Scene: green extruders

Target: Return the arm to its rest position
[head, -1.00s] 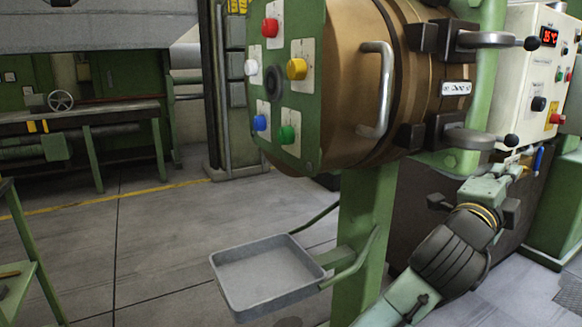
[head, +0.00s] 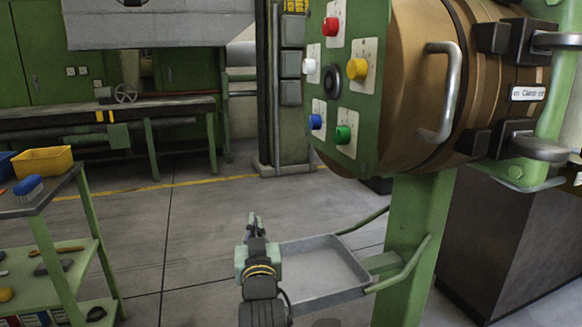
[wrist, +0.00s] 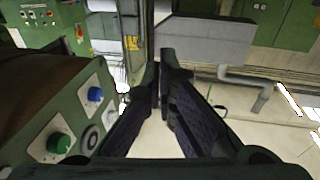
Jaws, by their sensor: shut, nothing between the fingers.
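My gripper (head: 254,222) is at the lower middle of the head view, pointing away from me. It shows in front of the left edge of the grey tray (head: 318,268) on the green post. In the wrist view my gripper's two dark fingers (wrist: 161,84) meet at their tips with nothing between them. My arm enters from the bottom of the head view and hides part of the tray's left side.
The brown extruder barrel (head: 415,85) with its green button panel (head: 347,150) and metal handle stands at right. A green cart (head: 60,195) with a yellow bin (head: 42,161) and brush is at left. Open grey floor (head: 200,215) lies between.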

